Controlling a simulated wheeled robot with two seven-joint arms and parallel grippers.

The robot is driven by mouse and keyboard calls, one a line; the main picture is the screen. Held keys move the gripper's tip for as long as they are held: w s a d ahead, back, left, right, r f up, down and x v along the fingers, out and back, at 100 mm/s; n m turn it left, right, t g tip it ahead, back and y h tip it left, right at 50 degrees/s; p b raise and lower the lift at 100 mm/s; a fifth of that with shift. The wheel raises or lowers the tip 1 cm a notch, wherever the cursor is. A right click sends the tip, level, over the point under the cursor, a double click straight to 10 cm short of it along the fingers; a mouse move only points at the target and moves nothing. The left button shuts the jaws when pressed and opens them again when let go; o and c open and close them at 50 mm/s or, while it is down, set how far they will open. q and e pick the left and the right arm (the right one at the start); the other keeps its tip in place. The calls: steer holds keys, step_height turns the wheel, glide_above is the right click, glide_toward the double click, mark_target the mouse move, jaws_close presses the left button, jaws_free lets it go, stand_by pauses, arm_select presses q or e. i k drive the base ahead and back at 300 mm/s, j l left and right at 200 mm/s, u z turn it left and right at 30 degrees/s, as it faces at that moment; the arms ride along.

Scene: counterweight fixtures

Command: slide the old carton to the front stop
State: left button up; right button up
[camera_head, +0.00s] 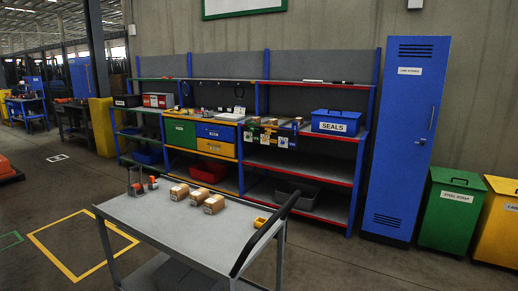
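Three small brown cartons with pale labels stand in a slanted row on the grey top of a cart (150,213): a left one (179,192), a middle one (199,197) and a right one (214,204). I cannot tell which is the old carton. I cannot make out a front stop for certain. Neither of my grippers is in view, and nothing touches the cartons from above.
Dark and red upright items (138,183) stand at the cart's far left. A small yellow object (260,222) lies near the black handle (265,233) at the right. The cart's near top is clear. Shelving (310,172) stands behind.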

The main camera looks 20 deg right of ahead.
mark_target(300, 121)
steer(key=i+l+z, duration=0.75)
steer(key=l, duration=0.2)
steer(key=i+l+z, duration=0.55)
steer(key=i, duration=0.8)
steer(key=i+l+z, duration=0.1)
steer(key=i, duration=0.8)
steer(key=i+j+u, duration=0.1)
steer(key=i+u, duration=0.35)
steer(key=i+l+u, duration=0.1)
steer(key=i+u, duration=0.3)
steer(key=i, duration=0.15)
steer(key=i+l+u, duration=0.25)
steer(key=i+u, duration=0.2)
steer(key=i+j+u, duration=0.1)
steer(key=i+u, duration=0.85)
steer(key=i+l, duration=0.05)
